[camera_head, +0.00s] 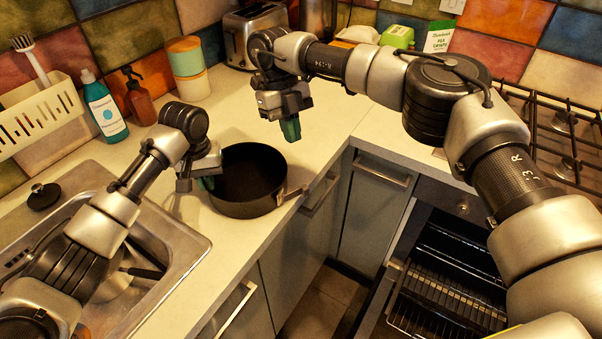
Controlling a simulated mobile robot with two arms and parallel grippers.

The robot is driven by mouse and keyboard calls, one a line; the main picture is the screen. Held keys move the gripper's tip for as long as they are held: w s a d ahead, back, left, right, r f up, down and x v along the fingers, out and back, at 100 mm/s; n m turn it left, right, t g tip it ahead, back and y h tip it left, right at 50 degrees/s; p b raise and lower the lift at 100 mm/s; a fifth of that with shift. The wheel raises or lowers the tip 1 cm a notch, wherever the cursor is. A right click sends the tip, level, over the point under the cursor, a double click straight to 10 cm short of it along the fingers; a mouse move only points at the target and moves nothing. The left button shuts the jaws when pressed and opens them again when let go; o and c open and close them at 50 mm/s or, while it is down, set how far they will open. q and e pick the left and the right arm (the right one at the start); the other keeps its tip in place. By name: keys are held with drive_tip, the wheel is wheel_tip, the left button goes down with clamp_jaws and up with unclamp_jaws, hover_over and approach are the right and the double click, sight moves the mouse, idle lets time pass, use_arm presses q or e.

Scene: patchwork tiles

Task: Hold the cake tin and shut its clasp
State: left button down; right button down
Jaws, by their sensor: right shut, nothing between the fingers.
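The cake tin (247,208) is a dark, round, open-topped tin standing upright on the counter near its front edge. Its metal clasp (291,195) is on the right side, with the lever sticking out away from the wall. My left gripper (206,183) is at the tin's left wall, its teal fingertip against or very close to it. I cannot see both fingers, so its grip is unclear. My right gripper (291,130) is shut and empty, pointing down above the counter, behind and to the right of the tin, apart from it.
A toaster (246,30) stands at the back. The oven (440,285) is open at the lower right, below a gas hob (560,135).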

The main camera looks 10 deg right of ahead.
sight(305, 190)
drive_tip(key=x, duration=1)
drive_tip(key=shift+s+d+m+y, duration=0.25)
drive_tip(key=shift+s+m+y, duration=0.05)
drive_tip(key=shift+m, duration=0.4)
drive_tip(key=shift+s+d+m+y, duration=0.25)
drive_tip(key=shift+s+m, duration=0.2)
drive_tip(key=shift+m, duration=0.35)
drive_tip(key=s+m+y, duration=0.1)
drive_tip(key=m, duration=0.1)
drive_tip(key=s+m+y, duration=0.1)
drive_tip(key=s+m, duration=0.1)
drive_tip(key=m, duration=0.1)
drive_tip(key=s+m+y, duration=0.1)
drive_tip(key=m, duration=0.2)
drive_tip(key=shift+s+a+t, duration=0.1)
drive_tip(key=shift+s+t, duration=0.05)
drive_tip(key=shift+t, duration=0.25)
drive_tip(key=shift+w+a, duration=0.5)
drive_tip(key=shift+w, duration=0.15)
